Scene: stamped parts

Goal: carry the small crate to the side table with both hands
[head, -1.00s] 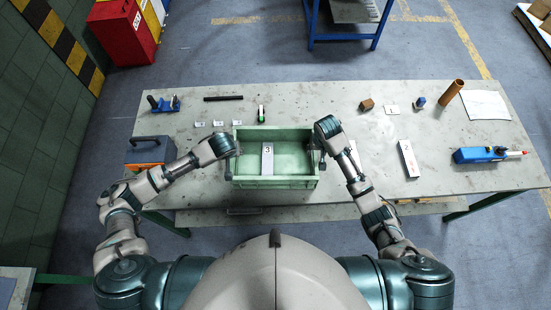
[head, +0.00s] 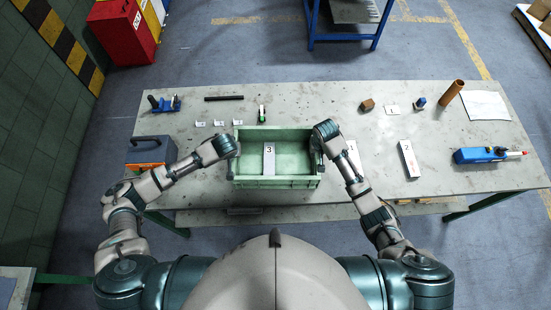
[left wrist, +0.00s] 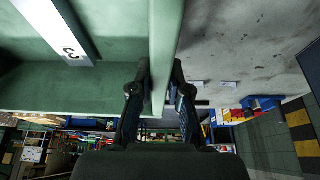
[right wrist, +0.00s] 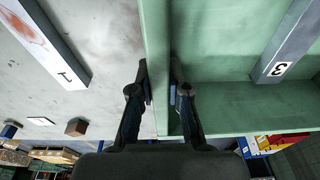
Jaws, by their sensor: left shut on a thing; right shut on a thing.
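The small green crate (head: 275,183) is over the near edge of the workbench, in front of me in the head view. A pale bar marked 3 (head: 269,158) lies in it. My left gripper (head: 236,158) is shut on its left wall; the left wrist view shows that wall (left wrist: 163,40) between the fingers (left wrist: 160,82). My right gripper (head: 317,160) is shut on the right wall, which also shows between the fingers in the right wrist view (right wrist: 155,40). Whether the crate touches the bench is hard to tell. A table corner (head: 22,274) shows at lower left, possibly the side table.
The workbench (head: 330,110) holds a bar marked 2 (head: 409,159), a blue tool (head: 480,155), a brown tube (head: 452,92), a blue clamp-like tool (head: 165,104) and an orange-and-grey box (head: 150,150). A red bin (head: 122,32) stands on the floor behind.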

